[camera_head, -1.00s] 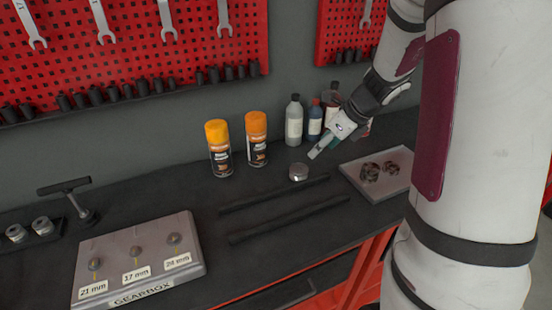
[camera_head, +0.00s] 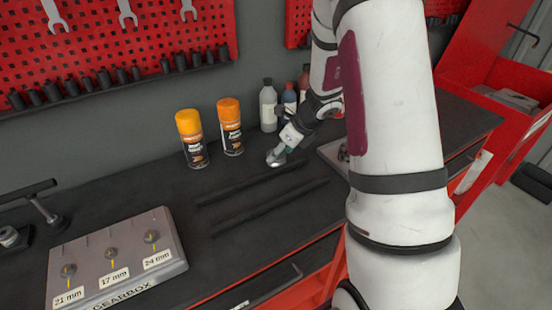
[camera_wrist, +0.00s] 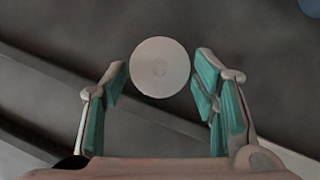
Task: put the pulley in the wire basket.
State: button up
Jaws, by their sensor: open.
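A round, pale silver disc, which may be the pulley, sits on the black bench top in the head view (camera_head: 273,161). It shows as a plain circle in the wrist view (camera_wrist: 160,67). My gripper (camera_head: 281,153) is right at the disc, reaching down from the upper right. In the wrist view my gripper (camera_wrist: 160,82) is open, with one teal-padded finger on each side of the disc and gaps showing. I cannot tell how deep the fingertips are around it. I cannot make out a wire basket in either view.
Two orange-capped spray cans (camera_head: 192,140) and several bottles (camera_head: 268,106) stand behind. Two dark bars (camera_head: 270,208) lie in front. A gearbox block (camera_head: 120,262) is at left. A tray (camera_head: 332,153) is mostly hidden by my arm. A red cabinet (camera_head: 490,135) stands at right.

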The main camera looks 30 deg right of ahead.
jog(key=shift+x, duration=0.8)
jog(key=shift+c, duration=0.6)
jog(key=c, duration=1.1)
jog(key=shift+r, duration=0.1)
jog(key=shift+r, duration=0.1)
